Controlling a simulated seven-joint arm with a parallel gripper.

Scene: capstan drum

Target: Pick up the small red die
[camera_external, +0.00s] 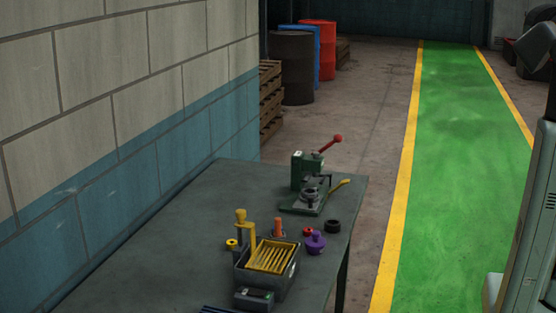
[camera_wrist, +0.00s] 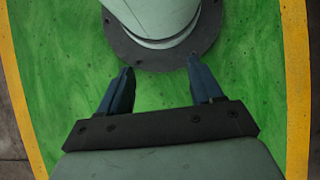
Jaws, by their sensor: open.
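The small red die (camera_external: 308,231) lies on the grey workbench (camera_external: 150,250) in the external view, just left of a purple knobbed piece (camera_external: 316,243). It looks like a short round piece with a darker middle, though it is small in the picture. My gripper (camera_wrist: 161,68) is open and empty in the wrist view, its two blue-grey fingers apart. It points down over the green floor and the foot of my own base, away from the bench. The die is not in the wrist view, and my fingers do not show in the external view.
Near the die are a black ring (camera_external: 333,226), an orange peg (camera_external: 278,227), a yellow ring (camera_external: 231,244), a yellow post (camera_external: 242,225) and a bin of yellow pieces (camera_external: 266,272). A green press with a red-knobbed lever (camera_external: 310,182) stands behind. The bench's left side is clear.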

